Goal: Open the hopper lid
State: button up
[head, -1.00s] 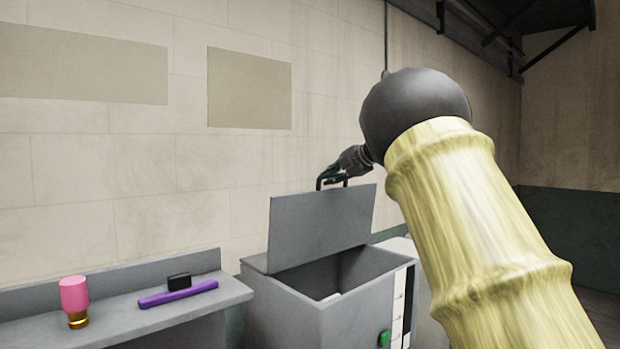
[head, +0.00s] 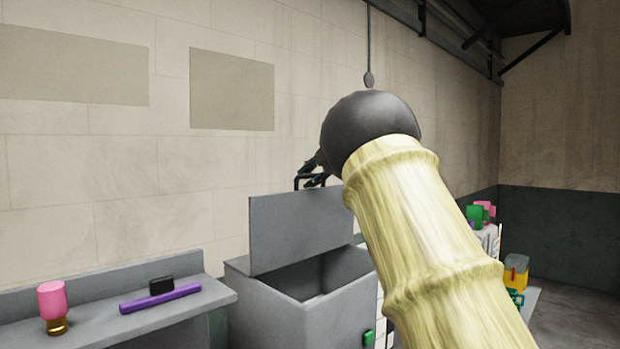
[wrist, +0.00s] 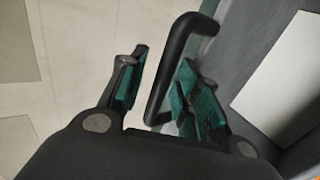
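The grey hopper lid (head: 300,230) stands raised, close to upright, at the back of the grey hopper (head: 280,308), whose top is open. A black bar handle (head: 298,182) is on the lid's upper edge. My gripper (head: 318,170) is at this handle, partly hidden behind my arm in the head view. In the wrist view my gripper (wrist: 163,60) is open, with green-padded fingers on either side of the handle (wrist: 178,62). A clear gap shows between the left finger and the bar; the right finger is close to the bar, and I cannot tell if it touches.
A grey ledge (head: 200,302) at left holds a pink-topped item (head: 52,298), a purple bar (head: 160,298) and a black block (head: 161,283). A green button (head: 368,338) is on the hopper's front. Coloured items (head: 476,216) stand at right. The wall is close behind.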

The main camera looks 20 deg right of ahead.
dwell(0.3)
jog(key=v, duration=1.2)
jog(key=shift+d, duration=0.1)
